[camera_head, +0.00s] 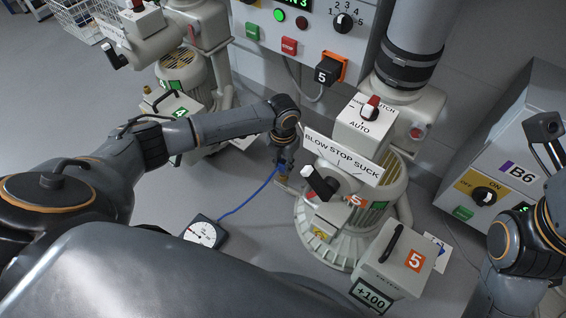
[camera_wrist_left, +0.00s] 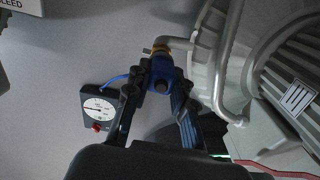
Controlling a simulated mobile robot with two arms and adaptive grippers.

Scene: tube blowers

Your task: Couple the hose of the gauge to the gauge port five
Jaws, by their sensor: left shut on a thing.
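The gauge (camera_head: 203,233) is a dark box with a white dial on the floor left of blower 5; it also shows in the left wrist view (camera_wrist_left: 98,106). Its thin blue hose (camera_head: 238,206) runs up to my left gripper (camera_head: 284,160). In the left wrist view, my left gripper (camera_wrist_left: 158,98) is shut on the blue hose end (camera_wrist_left: 162,72). A brass port (camera_wrist_left: 160,50) on a grey pipe of blower 5 is directly in front of the hose end; I cannot tell whether they are joined. A dark part of my right arm shows at the right edge; its fingertips are unclear.
Blower 5 (camera_head: 331,238) has a lever and a BLOW STOP SUCK plate (camera_head: 342,156). A filter box (camera_head: 393,262) with a +100 display stands before it. Blower 4 (camera_head: 180,85) is at the back left, cabinet B6 (camera_head: 510,150) at the right. Floor around the gauge is clear.

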